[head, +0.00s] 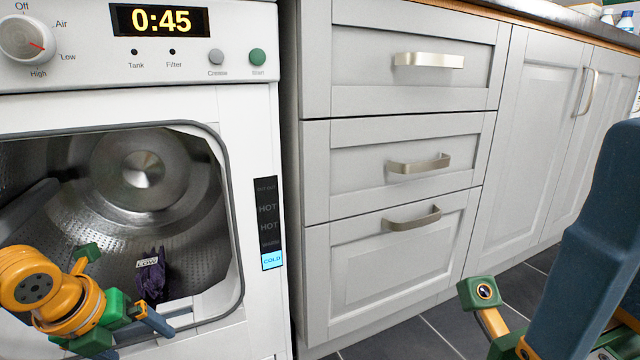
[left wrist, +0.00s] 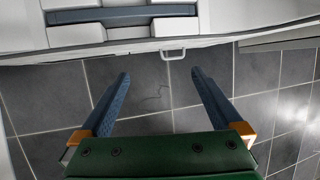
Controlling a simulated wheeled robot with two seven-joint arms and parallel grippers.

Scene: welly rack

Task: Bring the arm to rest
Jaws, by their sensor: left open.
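My left gripper (head: 150,318) is in front of the dryer's (head: 250,120) open drum mouth, at the lower left of the head view. My right arm (head: 590,240) comes in at the right edge. The jaws of my right gripper are not in the picture. A dark purple cloth with a pale label (head: 151,275) lies crumpled in the drum, apart from my left gripper.
The dryer display (head: 160,20) reads 0:45, and COLD is lit on the side strip (head: 271,260). Grey drawers (head: 400,160) and a cupboard (head: 545,130) stand to the right under a counter. Dark floor tiles (head: 440,330) in front of them are clear.

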